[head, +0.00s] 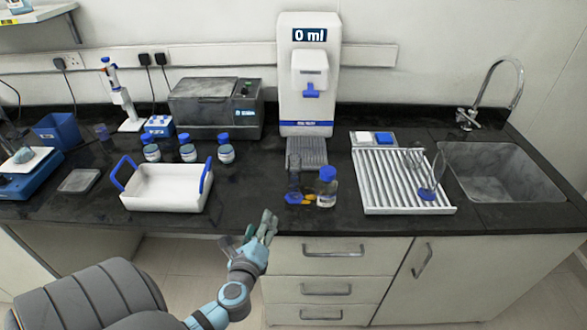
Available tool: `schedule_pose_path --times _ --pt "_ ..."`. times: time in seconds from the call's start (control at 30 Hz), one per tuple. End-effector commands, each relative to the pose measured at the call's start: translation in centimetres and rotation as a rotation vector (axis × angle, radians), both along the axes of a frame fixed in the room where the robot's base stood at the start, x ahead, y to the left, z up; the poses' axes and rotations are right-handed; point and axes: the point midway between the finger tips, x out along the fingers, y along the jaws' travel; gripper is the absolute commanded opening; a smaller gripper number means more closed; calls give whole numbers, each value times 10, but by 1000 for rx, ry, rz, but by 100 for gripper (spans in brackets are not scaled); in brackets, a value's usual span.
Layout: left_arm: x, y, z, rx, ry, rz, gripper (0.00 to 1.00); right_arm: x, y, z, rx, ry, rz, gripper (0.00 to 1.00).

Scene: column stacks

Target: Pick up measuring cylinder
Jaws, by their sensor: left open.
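A clear measuring cylinder (294,178) with a blue base appears to stand upright near the front edge of the dark counter, in front of the dispenser's grey tray. A clear bottle with a blue cap (327,189) stands close to its right, and small yellow and orange pieces lie by its base. My left gripper (267,224) is open and empty. In the picture it is below and left of the cylinder, in front of the counter edge and apart from the cylinder. My right gripper is not in view.
A white tray with blue handles (165,190) stands left. A white dispenser (308,90) reading 0 ml stands behind. At right are a drying rack (385,180) with clear blue-based glassware (430,185), and a sink (490,170). Several blue-capped bottles (187,150) stand behind the tray. Bare counter lies between tray and cylinder.

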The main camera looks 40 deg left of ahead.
Motion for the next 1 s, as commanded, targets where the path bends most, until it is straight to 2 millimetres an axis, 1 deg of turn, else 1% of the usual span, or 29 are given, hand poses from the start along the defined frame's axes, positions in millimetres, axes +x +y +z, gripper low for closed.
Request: schedule_pose_path --times 0.03,0.1,0.13,0.2,0.27,0.4,0.5,0.67,0.8,0.87,0.93,1.0 --pt "16 -5 26 245 39 -108 52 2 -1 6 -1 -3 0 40" --pt "31 -16 44 533 89 -222 52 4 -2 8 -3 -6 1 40" --pt "36 -20 48 617 105 -253 52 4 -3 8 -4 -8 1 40" --pt "48 -24 53 730 125 -292 52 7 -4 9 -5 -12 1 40" --pt "61 -22 54 757 130 -300 52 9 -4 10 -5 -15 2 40" --pt "98 -10 52 753 129 -301 52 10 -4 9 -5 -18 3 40" --pt "119 -4 50 749 131 -302 52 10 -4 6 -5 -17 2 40" --pt "138 4 49 750 130 -301 52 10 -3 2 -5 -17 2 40" --pt "162 18 44 748 130 -300 52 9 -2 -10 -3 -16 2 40" --pt "172 21 45 747 129 -301 52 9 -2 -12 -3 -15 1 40" --pt "177 22 45 746 130 -302 52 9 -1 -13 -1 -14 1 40" --pt "178 23 46 745 132 -303 52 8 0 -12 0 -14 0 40"
